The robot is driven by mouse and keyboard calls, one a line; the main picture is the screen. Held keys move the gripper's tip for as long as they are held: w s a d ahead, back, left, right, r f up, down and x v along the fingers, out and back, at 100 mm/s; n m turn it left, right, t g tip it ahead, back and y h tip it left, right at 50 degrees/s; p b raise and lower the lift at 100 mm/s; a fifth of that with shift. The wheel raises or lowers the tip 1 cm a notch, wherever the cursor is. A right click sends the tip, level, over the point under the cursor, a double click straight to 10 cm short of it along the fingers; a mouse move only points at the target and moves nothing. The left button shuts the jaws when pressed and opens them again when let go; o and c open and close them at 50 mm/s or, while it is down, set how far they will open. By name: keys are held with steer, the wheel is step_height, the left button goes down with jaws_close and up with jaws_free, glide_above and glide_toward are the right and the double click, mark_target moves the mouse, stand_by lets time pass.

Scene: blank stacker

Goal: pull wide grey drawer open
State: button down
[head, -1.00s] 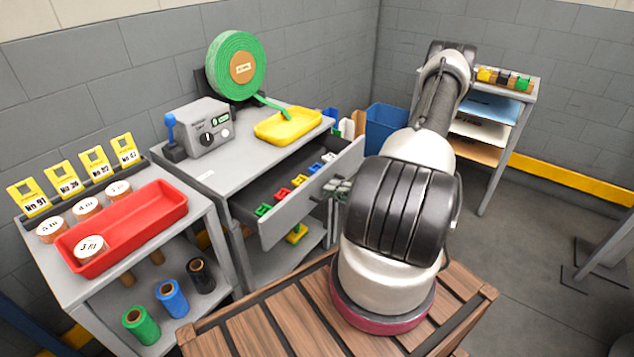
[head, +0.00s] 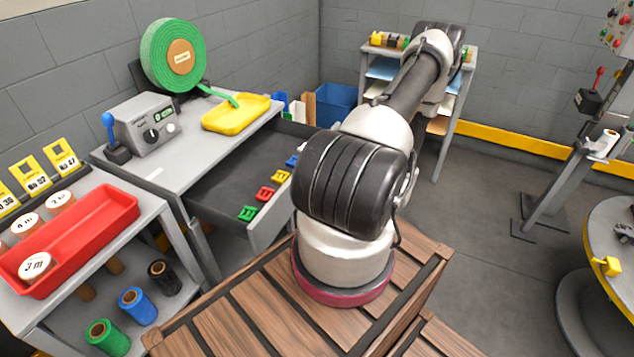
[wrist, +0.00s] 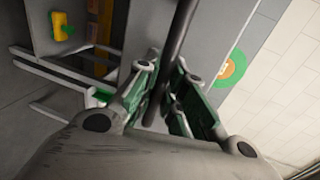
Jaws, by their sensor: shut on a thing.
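The wide grey drawer (head: 268,224) stands pulled out from the grey workbench in the head view, with its dark inside showing. Small green, red, yellow and blue pieces sit in a row along the inside of its front. My arm hides the right part of the drawer front and its handle in the head view. In the wrist view, my gripper (wrist: 166,88) has its green-padded fingers on both sides of a dark bar, the drawer's handle (wrist: 181,38), and is shut on it. My gripper is hidden in the head view.
The bench top (head: 160,172) bears a yellow tray (head: 235,112), a grey control box (head: 147,122) and a green roll (head: 173,54). A cart with a red tray (head: 70,240) stands at left. A slatted wooden surface (head: 225,318) lies below my arm. Open floor shows at right.

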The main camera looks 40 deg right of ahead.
steer(key=c, duration=1.5)
jaws_free()
steer(key=v, duration=1.2)
